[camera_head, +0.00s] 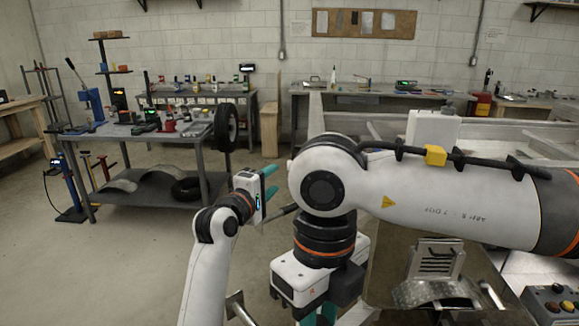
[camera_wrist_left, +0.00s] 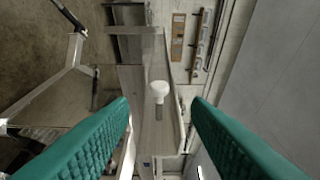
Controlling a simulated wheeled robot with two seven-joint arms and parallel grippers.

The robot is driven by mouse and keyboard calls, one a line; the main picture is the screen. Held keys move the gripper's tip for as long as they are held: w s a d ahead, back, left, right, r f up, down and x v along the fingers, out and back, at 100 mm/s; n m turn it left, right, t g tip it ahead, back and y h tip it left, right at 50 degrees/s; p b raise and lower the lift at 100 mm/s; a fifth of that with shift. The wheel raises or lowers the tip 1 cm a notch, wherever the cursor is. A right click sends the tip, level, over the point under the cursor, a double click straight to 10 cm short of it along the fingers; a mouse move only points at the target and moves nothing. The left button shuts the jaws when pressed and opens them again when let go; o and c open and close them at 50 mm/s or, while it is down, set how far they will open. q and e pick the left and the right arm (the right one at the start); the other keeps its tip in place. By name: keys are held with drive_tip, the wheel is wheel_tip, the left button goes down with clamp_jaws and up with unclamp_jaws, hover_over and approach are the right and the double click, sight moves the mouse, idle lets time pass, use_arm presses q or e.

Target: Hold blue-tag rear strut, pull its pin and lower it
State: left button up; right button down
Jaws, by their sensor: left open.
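My left gripper (camera_head: 271,181) is in the middle of the head view, its teal fingers apart and pointing right. In the left wrist view the two fingers (camera_wrist_left: 160,118) stand wide open with nothing gripped. Between and beyond them is a white round-headed piece on a ribbed stem (camera_wrist_left: 158,92), above a grey metal beam (camera_wrist_left: 148,125). A tiny blue mark (camera_wrist_left: 147,163) shows low by the beam; I cannot tell if it is the tag. I cannot make out the strut or its pin for sure. My right gripper (camera_head: 318,314) is mostly cut off at the bottom edge.
The aluminium trailer (camera_head: 380,131) lies behind my right arm, which hides much of it. A workbench (camera_head: 150,133) with tools and a wheel (camera_head: 226,127) stands at left. A button box (camera_head: 552,304) is at lower right. Open floor lies at left.

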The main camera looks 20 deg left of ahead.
use_arm(q)
drive_tip(key=w, duration=0.6)
drive_tip(key=w+d, duration=0.1)
drive_tip(key=w, duration=0.3)
drive_tip(key=shift+w, duration=0.1)
clamp_jaws()
